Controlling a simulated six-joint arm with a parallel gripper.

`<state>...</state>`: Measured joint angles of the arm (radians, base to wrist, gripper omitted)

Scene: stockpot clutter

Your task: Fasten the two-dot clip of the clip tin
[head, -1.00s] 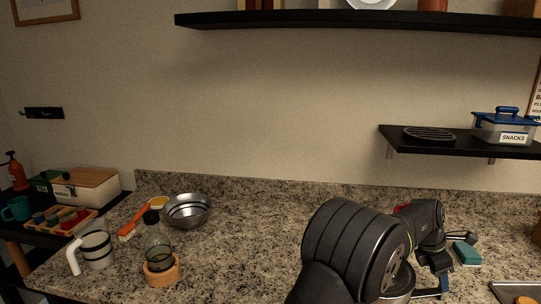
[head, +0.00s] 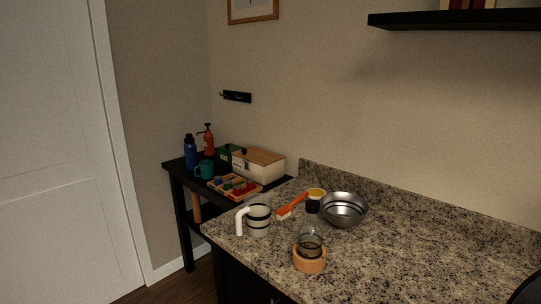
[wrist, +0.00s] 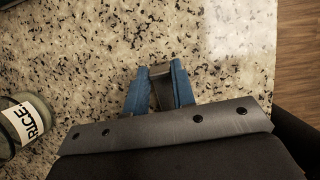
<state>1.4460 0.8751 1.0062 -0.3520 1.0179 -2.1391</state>
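I cannot make out the clip tin or its two-dot clip for certain in any view. On the dark side table in the head view stand a green box (head: 232,153) and a cream box with a wooden lid (head: 258,165); clip marks are too small to read. My gripper (wrist: 160,70) shows in the wrist view with blue fingers over the speckled counter. The gripper is outside the head view.
The counter (head: 420,240) bears a metal bowl (head: 344,210), a bottle in a wooden holder (head: 310,259), a white-handled jug (head: 258,216) and an orange brush (head: 291,206). A jar labelled RICE (wrist: 27,122) lies left of my gripper in the wrist view. A tray with colored pieces (head: 235,187) is on the side table.

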